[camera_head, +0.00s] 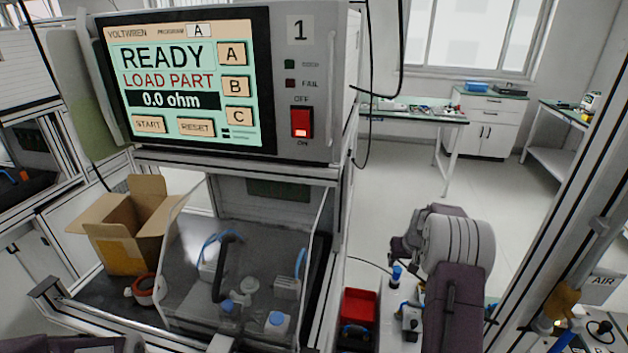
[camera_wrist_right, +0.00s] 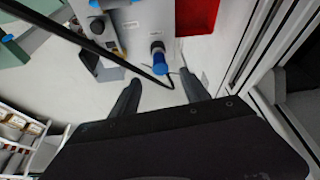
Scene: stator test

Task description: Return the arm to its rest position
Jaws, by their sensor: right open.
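My right arm (camera_head: 452,300) rises from the bottom of the head view, right of the test station, over the floor. Its gripper end is dark and partly hidden by the arm's rounded grey link. In the right wrist view my right gripper (camera_wrist_right: 158,92) has its two dark fingers apart with nothing between them but pale floor and a black cable. A dark purple part of my left arm (camera_head: 70,344) shows at the bottom left of the head view. Its gripper is not in view.
The tester (camera_head: 190,80) reads "READY LOAD PART" above a clear-covered fixture (camera_head: 240,275). An open cardboard box (camera_head: 130,235) and an orange-and-white ring (camera_head: 146,290) sit left of it. A red bin (camera_head: 358,307) and blue-capped fittings (camera_head: 397,272) are near my right arm.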

